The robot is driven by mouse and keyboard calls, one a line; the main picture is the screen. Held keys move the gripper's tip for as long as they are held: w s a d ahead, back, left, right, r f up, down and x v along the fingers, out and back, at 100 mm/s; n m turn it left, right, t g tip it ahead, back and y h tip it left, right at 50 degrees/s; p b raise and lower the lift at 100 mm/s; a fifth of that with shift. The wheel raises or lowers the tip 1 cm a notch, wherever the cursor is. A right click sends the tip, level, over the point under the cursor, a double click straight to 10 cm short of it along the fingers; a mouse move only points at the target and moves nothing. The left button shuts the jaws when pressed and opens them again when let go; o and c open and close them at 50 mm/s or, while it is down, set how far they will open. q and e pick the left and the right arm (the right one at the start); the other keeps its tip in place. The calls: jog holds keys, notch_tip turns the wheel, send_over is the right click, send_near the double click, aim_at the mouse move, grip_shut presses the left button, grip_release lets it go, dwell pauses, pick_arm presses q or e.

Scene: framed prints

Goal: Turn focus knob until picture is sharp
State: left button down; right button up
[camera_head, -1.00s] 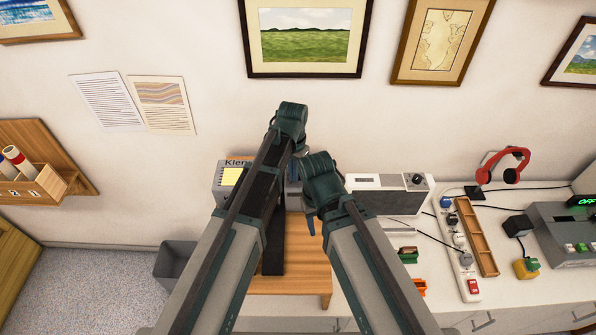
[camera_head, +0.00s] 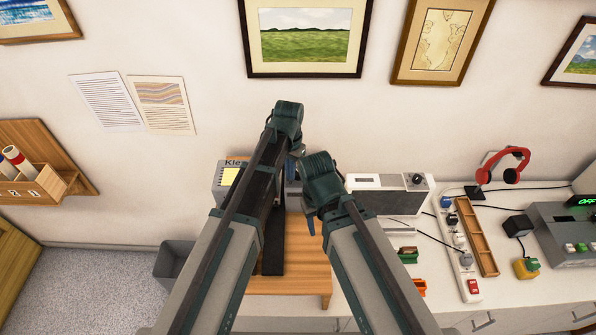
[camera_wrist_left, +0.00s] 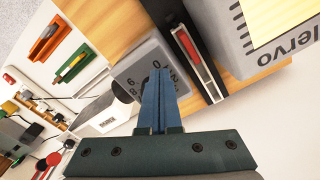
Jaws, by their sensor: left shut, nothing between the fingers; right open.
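A grey device lettered "Klervo" (camera_head: 222,188), with a plain pale-yellow panel (camera_head: 231,176), stands on the wooden table left of my arms. It also shows at the upper right of the left wrist view (camera_wrist_left: 262,58). A grey numbered dial plate (camera_wrist_left: 136,72) shows there behind my shut, empty left gripper (camera_wrist_left: 158,78). Any knob on it is mostly hidden by the blue fingers, and contact cannot be told. In the head view my left gripper (camera_head: 291,166) is largely behind its arm. My right gripper (camera_head: 310,222) is open, lower and to the right, partly hidden.
The wooden table (camera_head: 300,265) has clear surface at its front. A white box with a black knob (camera_head: 390,192), red headphones (camera_head: 503,165), a power strip (camera_head: 463,250) and a grey switch box (camera_head: 570,235) stand to the right. A bin (camera_head: 175,262) is at left.

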pick_arm(q)
jog(key=shift+s+a, duration=0.15)
jog(key=shift+a, duration=0.05)
notch_tip(320, 180, up, 6)
jog(key=p, duration=0.6)
jog(key=f+b, duration=0.2)
jog(key=s+d+f+b, duration=0.1)
jog(key=f+b, duration=0.1)
jog(key=d+f+b, duration=0.1)
jog(key=f+b, duration=0.1)
jog(key=shift+s+d+f, duration=0.1)
jog(key=shift+s+d, duration=0.05)
dwell(0.7)
